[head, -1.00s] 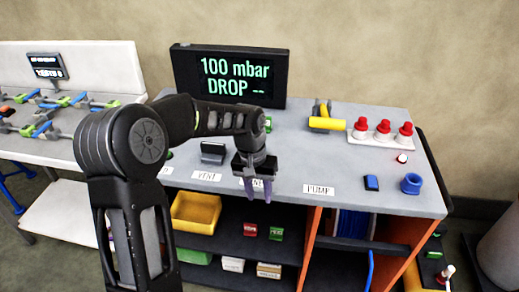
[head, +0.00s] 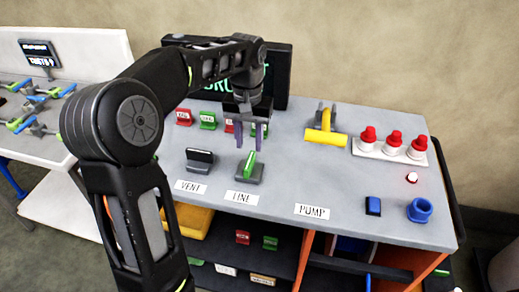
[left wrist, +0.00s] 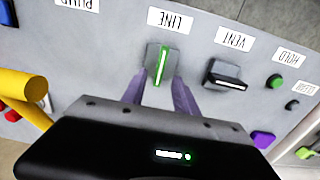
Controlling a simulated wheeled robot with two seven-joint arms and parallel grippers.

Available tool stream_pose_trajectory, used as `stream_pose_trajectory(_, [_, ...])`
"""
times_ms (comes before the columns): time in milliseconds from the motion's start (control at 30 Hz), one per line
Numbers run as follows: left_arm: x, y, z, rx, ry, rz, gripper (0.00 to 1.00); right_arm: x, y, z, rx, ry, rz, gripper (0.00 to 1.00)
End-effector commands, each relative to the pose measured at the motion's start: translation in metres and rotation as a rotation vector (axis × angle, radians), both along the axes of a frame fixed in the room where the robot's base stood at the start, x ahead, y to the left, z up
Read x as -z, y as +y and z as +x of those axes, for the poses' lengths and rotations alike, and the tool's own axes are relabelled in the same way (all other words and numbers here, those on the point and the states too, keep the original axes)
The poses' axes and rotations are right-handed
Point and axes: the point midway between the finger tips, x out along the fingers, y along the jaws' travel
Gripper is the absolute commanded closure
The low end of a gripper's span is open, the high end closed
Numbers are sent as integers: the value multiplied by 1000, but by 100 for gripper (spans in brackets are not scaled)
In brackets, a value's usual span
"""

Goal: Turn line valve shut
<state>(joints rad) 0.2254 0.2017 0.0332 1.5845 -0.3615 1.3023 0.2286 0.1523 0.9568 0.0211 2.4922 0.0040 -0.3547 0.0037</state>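The line valve (head: 250,168) is a grey block with an upright green-edged handle, behind the LINE label (head: 242,198). Its handle runs roughly front to back; in the left wrist view the line valve (left wrist: 161,66) shows a bright green strip pointing toward its label. My left gripper (head: 252,134) is open and empty, its two purple fingers apart and pointing down, above and a little behind the valve. In the left wrist view the fingertips (left wrist: 158,84) lie on either side of the handle's near end; whether they touch cannot be told. My right gripper is not in view.
The vent valve (head: 199,160), with a dark crosswise handle, stands just left. The display (head: 276,75) stands behind my arm.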

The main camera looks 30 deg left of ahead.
Motion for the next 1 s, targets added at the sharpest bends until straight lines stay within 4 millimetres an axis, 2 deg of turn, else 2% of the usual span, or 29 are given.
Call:
stream_pose_trajectory(467, [3, 1, -1, -2, 3, 2, 65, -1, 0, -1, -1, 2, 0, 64])
stream_pose_trajectory(567, [12, 1, -1, -2, 4, 2, 65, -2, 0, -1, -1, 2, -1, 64])
stream_pose_trajectory(900, [62, 1, -1, -1, 4, 1, 65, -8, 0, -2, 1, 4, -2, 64])
stream_pose_trajectory(1000, [72, 1, -1, -2, 3, 1, 65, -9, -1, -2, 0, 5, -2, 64])
